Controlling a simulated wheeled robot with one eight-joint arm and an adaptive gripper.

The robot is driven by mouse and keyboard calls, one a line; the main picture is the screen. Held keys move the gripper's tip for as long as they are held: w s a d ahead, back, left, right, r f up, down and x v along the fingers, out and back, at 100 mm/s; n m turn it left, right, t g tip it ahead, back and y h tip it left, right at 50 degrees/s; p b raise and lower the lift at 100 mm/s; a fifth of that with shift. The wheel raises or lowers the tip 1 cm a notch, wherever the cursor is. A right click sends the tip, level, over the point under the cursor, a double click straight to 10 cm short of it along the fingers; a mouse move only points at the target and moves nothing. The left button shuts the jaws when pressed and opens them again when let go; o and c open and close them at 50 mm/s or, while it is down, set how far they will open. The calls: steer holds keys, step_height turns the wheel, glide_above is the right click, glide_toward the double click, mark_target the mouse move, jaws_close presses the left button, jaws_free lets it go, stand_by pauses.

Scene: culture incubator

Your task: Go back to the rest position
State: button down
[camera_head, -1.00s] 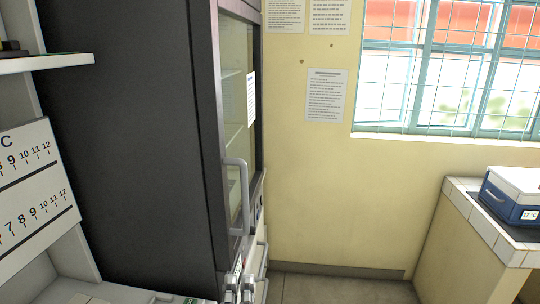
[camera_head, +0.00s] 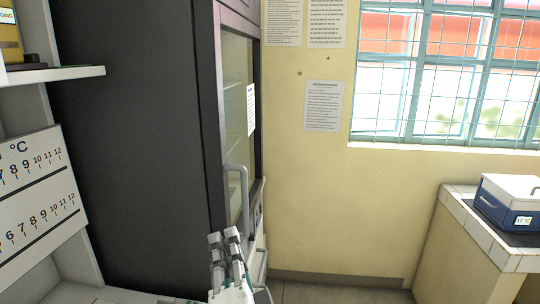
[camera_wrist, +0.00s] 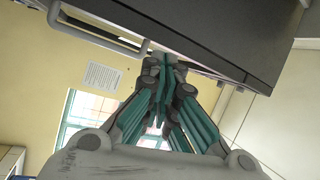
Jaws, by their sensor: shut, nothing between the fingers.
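My gripper (camera_head: 226,240) shows at the bottom centre of the head view, in front of the dark incubator (camera_head: 140,130). The incubator's glass door (camera_head: 236,110) looks closed. In the wrist view, my gripper's teal-lined fingers (camera_wrist: 165,62) meet at the tips with nothing between them. The incubator (camera_wrist: 235,35) and its handle (camera_wrist: 100,22) lie beyond the fingers. I cannot tell from these views whether a fingertip touches the handle.
A white shelf (camera_head: 60,74) and a temperature chart board (camera_head: 38,190) are at the left. A blue and white cool box (camera_head: 508,200) stands on a tiled counter (camera_head: 480,235) at the right. The floor (camera_head: 340,293) before the yellow wall looks clear.

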steer(key=w+d+f+n+g+y, duration=0.1)
steer(key=w+d+f+n+g, duration=0.5)
steer(key=d+n, duration=0.45)
steer(key=s+d+f+g+h, duration=0.3)
steer(key=s+d+f, duration=0.1)
steer(key=d, duration=0.4)
steer(key=s+d+f+n+g+h, duration=0.1)
steer(key=s+d+f+g+h, duration=0.2)
steer(key=s+d+f, duration=0.2)
steer(key=d, duration=0.3)
steer(key=shift+s+d+f+g+h, duration=0.15)
steer(key=shift+d+g+h, duration=0.15)
steer(key=shift+d+g, duration=0.1)
